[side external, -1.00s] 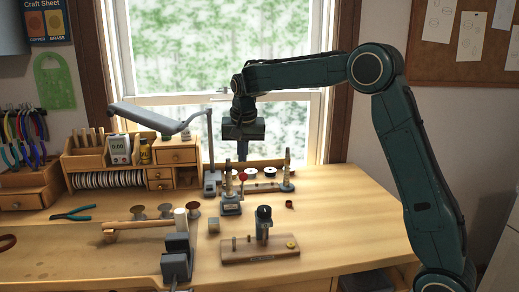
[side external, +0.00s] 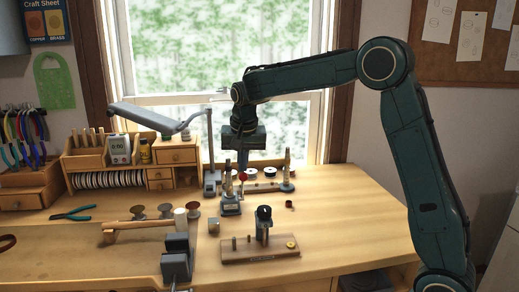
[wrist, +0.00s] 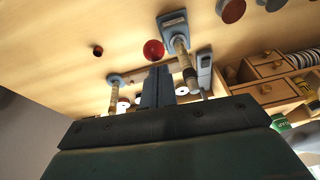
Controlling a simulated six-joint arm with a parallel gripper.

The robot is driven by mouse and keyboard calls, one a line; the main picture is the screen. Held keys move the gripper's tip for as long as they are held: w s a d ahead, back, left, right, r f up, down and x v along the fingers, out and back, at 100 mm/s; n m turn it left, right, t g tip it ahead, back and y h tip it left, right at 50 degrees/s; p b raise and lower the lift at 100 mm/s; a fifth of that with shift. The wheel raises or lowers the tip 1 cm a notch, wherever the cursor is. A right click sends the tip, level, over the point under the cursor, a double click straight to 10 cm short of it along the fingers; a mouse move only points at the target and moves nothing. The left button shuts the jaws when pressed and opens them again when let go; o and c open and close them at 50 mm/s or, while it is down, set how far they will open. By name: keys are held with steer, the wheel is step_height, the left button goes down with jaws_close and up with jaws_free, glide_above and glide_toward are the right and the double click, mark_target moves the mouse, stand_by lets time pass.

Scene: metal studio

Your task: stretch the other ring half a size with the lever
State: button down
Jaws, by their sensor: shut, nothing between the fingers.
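The ring stretcher (side external: 231,206) stands upright mid-bench, with a pale stepped post (side external: 228,184) and a lever ending in a red knob (side external: 243,178). The red knob also shows in the wrist view (wrist: 153,50). My gripper (side external: 243,171) is shut and empty, pointing down at the knob; I cannot tell whether it touches. In the wrist view, the shut fingers (wrist: 158,72) lie beside the knob and post. A small coppery ring (side external: 290,204) lies on the bench to the right.
A second tapered post (side external: 287,172) stands right of the stretcher, behind the ring. A wooden board (side external: 260,252) with a dark upright tool lies in front. A grey lamp post (side external: 210,150) rises left of my gripper. The bench's right side is clear.

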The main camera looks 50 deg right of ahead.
mark_target(244, 177)
steer(key=shift+a, duration=0.1)
steer(key=shift+s+a+f, duration=0.15)
steer(key=shift+s, duration=0.05)
steer(key=shift+s+a+t, duration=0.1)
steer(key=shift+s+t, duration=0.05)
steer(key=shift+t, duration=0.15)
steer(key=shift+s+a+f+t+h, duration=0.7)
steer(key=shift+s+a+f+h, duration=0.05)
steer(key=shift+s+a+h, duration=0.2)
steer(key=shift+s+a+f, duration=0.55)
steer(key=shift+f, duration=0.45)
steer(key=shift+s+a+f, duration=0.6)
steer(key=shift+f, duration=0.35)
steer(key=shift+s+a+f, duration=0.55)
steer(key=shift+f, duration=0.45)
steer(key=shift+r, duration=0.2)
